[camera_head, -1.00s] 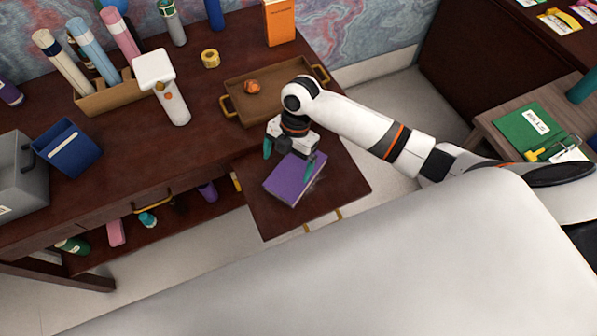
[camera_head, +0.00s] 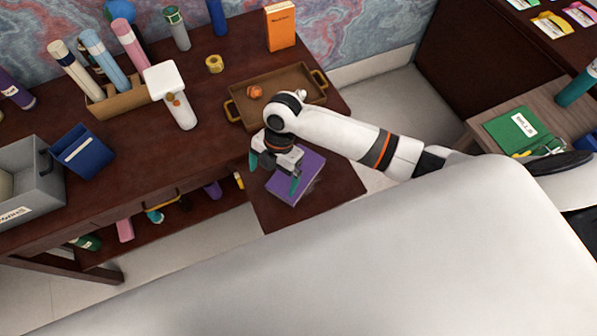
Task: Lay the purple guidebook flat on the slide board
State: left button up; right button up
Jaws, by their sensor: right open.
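The purple guidebook (camera_head: 306,178) lies flat on the dark red-brown slide board (camera_head: 338,184), which juts out from the front of the desk. My right gripper (camera_head: 274,173) is open and empty at the left part of the guidebook. One teal fingertip is left of the book. The other shows in front of the book's cover; I cannot tell whether it touches. The gripper hides the book's upper left part. My left gripper is not in view.
Behind the board, a brown tray (camera_head: 285,88) with gold handles holds a small orange object (camera_head: 254,92). A white device (camera_head: 172,97) stands left of it. A blue box (camera_head: 83,150) and grey bin (camera_head: 25,170) stand at the left. The board's right part is bare.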

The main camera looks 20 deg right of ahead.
notch_tip(320, 180, up, 8)
jog(key=s+a+p, duration=0.1)
jog(key=a+p, duration=0.1)
jog(key=p, duration=0.1)
jog(key=shift+s, duration=0.15)
